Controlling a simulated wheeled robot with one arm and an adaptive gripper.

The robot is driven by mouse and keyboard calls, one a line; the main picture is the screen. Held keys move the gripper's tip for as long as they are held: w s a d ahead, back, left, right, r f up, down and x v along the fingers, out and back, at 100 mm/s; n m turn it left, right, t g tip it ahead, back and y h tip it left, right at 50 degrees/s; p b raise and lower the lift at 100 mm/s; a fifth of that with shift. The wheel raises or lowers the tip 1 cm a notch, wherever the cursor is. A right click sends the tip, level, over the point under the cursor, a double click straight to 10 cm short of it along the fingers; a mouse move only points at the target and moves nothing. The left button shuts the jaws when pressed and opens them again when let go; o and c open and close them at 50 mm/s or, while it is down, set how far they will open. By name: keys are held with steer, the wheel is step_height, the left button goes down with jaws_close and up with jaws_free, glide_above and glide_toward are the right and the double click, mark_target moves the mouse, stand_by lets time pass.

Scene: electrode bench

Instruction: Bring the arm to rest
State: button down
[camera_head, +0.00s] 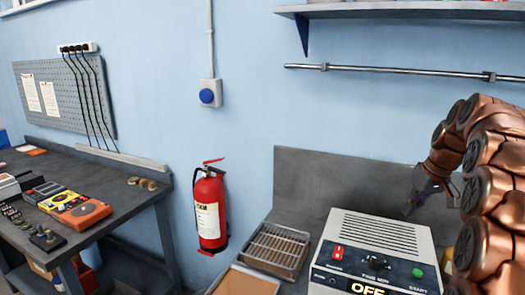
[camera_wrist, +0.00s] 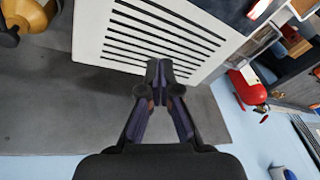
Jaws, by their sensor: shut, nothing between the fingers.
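My arm, copper-coloured, reaches in from the right edge of the head view. My gripper (camera_head: 408,208) is at its end, pointing down, just behind and above the back of a white bench device. In the wrist view my gripper (camera_wrist: 159,72) is shut, its dark fingertips together with nothing between them. Beyond the fingertips is the slotted top of the white device (camera_wrist: 90,40). I cannot tell how far the fingertips are from its casing. In the head view the same device (camera_head: 400,262) shows a red switch, a dial, a green button and a display reading OFF.
A wire rack tray (camera_head: 273,249) and a brown-topped tray (camera_head: 243,282) lie left of the device. A red fire extinguisher (camera_head: 210,207) hangs between the benches. A metal rail (camera_head: 400,70) and a shelf (camera_head: 420,10) are above. Meters lie on the left bench (camera_head: 110,194).

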steer(key=s+a+f+g, duration=0.1)
steer(key=s+a+f, duration=0.1)
steer(key=s+a, duration=0.6)
steer(key=s+a+f+g, duration=0.1)
steer(key=s+a, duration=0.5)
steer(key=a, duration=0.5)
steer(key=s+a+f+g, duration=0.1)
steer(key=s+a+f, duration=0.1)
steer(key=s, duration=0.5)
steer(key=s+a+f+h, duration=0.1)
steer(key=s+f, duration=0.3)
steer(key=s, duration=0.4)
steer(key=s+a+f+g, duration=0.1)
steer(key=s+a+f, duration=0.2)
steer(key=s, duration=0.5)
steer(key=shift+s+a+f+g+h, duration=0.2)
steer(key=shift+a+f+g+h, duration=0.1)
steer(key=shift+a+f, duration=0.15)
steer(key=shift+d, duration=0.1)
